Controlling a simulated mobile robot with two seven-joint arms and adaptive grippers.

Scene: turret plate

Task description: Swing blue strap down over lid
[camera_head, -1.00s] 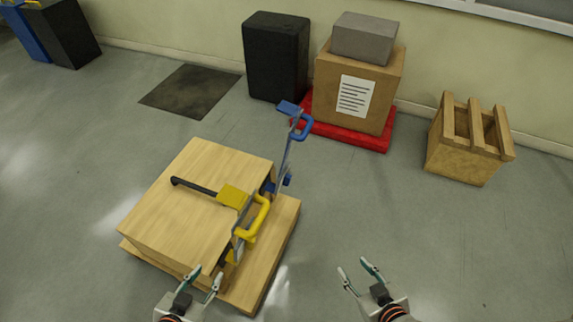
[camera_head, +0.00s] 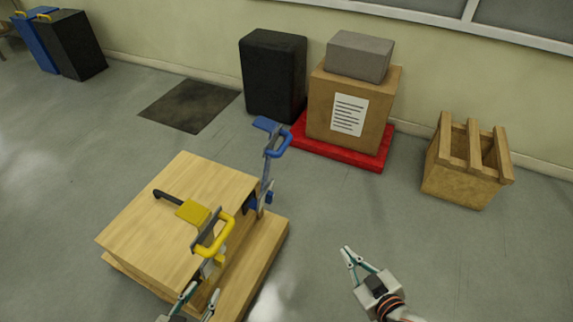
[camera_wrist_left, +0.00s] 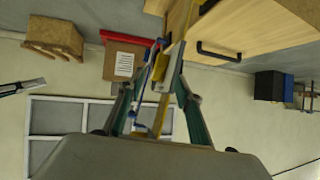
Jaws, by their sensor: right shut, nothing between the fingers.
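The blue strap (camera_head: 267,170) stands upright at the far right side of the wooden box, its blue loop handle (camera_head: 278,145) raised and clear of the lid (camera_head: 190,172). The yellow strap (camera_head: 211,235) is at the nearer part of the same side, its yellow pad (camera_head: 193,211) over the lid. My left gripper (camera_head: 204,289) is open and empty at the bottom edge, near the box's front corner. It also shows open in the left wrist view (camera_wrist_left: 155,75), with the straps beyond its fingers. My right gripper (camera_head: 347,249) is shut and empty, right of the box and apart from both straps.
A black bar handle (camera_head: 172,195) lies on the lid. The box sits on a wooden base (camera_head: 262,255). Behind are a black case (camera_head: 273,75), a carton (camera_head: 335,125) on a red pallet (camera_head: 300,148), and a wooden crate (camera_head: 460,180). Floor right of the box is clear.

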